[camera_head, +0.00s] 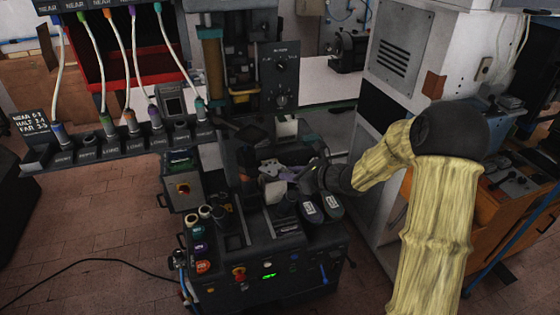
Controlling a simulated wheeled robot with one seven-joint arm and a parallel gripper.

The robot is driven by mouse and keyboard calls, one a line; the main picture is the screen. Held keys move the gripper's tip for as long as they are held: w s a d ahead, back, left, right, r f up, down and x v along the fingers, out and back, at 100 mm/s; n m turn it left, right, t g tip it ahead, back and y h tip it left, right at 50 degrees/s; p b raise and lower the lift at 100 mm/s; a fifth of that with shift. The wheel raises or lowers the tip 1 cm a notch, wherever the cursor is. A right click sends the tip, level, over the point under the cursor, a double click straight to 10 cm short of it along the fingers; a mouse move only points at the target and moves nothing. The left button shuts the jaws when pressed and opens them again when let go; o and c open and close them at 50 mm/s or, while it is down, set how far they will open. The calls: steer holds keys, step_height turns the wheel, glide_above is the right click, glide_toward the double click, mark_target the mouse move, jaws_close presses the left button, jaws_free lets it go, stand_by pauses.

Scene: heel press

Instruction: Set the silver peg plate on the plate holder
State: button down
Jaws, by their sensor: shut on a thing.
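My gripper (297,173) reaches in from the right over the middle of the dark press machine (268,268). It is shut on a small silver plate (270,167), which appears to be the silver peg plate. The plate is at the gripper's left, among the machine's parts. Its pegs are too small to make out. A pale block (275,191) shows just below the plate; I cannot tell whether they touch. I cannot clearly pick out the plate holder among the dark parts around the gripper.
Two dark rounded pieces with white labels (310,208) lie on the machine's front right. Colored round knobs (201,247) line its front left. A dark rack (118,142) with hanging cables stands at upper left. A grey cabinet (398,55) stands close behind my arm.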

steer(key=s+d+f+b, duration=0.1)
steer(key=s+d+f, duration=0.2)
steer(key=f, duration=0.7)
steer(key=s+d+f+b, duration=0.1)
steer(key=s+d+f, duration=0.3)
steer(key=s+f, duration=0.3)
steer(key=s+d+f+b, duration=0.1)
steer(key=s+d+f, duration=0.2)
steer(key=f, duration=1.1)
steer(key=s, duration=0.3)
steer(key=shift+d+n+y, duration=0.25)
steer(key=shift+n+y, duration=0.05)
steer(key=shift+y, duration=0.1)
